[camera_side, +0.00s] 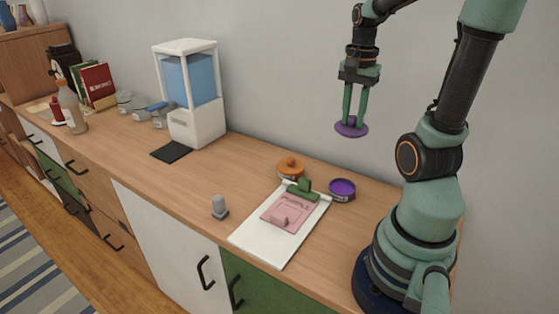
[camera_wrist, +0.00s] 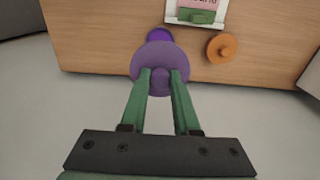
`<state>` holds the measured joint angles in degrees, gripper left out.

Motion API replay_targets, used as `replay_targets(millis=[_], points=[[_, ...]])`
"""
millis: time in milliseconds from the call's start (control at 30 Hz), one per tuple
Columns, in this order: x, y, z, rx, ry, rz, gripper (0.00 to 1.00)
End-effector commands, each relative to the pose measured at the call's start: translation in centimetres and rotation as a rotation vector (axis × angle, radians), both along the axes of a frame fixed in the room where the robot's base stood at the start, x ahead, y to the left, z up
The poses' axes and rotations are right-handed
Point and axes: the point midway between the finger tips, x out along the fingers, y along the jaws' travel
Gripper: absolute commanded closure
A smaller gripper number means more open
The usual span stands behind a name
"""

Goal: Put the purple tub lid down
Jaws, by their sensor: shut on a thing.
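The purple tub lid (camera_side: 351,129) is a round disc held in the air, well above the counter. My gripper (camera_side: 354,120) points down and is shut on the lid from above. In the wrist view the lid (camera_wrist: 160,58) lies between the two green fingertips (camera_wrist: 160,74), which close on its raised middle knob. A small round tub (camera_side: 342,189) with a purple inside stands on the counter below, apart from the lid. In the wrist view the tub (camera_wrist: 158,35) is partly hidden behind the lid.
An orange knobbed lid or pot (camera_side: 290,167) stands left of the tub. A white clipboard (camera_side: 262,247) with a pink sheet lies in front, with a grey peg-like object (camera_side: 219,207) to its left. A water dispenser (camera_side: 192,92) stands further left. The wall is close behind.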

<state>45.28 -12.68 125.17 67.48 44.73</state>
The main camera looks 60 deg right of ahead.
Motion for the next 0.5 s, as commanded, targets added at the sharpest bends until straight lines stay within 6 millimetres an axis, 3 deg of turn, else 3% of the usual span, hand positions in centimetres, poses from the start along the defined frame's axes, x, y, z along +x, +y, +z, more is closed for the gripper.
replay_targets(millis=[100, 267, 367, 500], points=[[0.1, -0.1, 1.5, -0.002, -0.002, 0.0, 1.0], [0.7, 0.7, 2.3, 0.0, 0.0, 0.055, 1.0], [2.0, 2.3, 2.4, 0.001, 0.001, 0.165, 1.0], [4.5, 5.8, 2.2, 0.001, 0.001, 0.407, 1.0]])
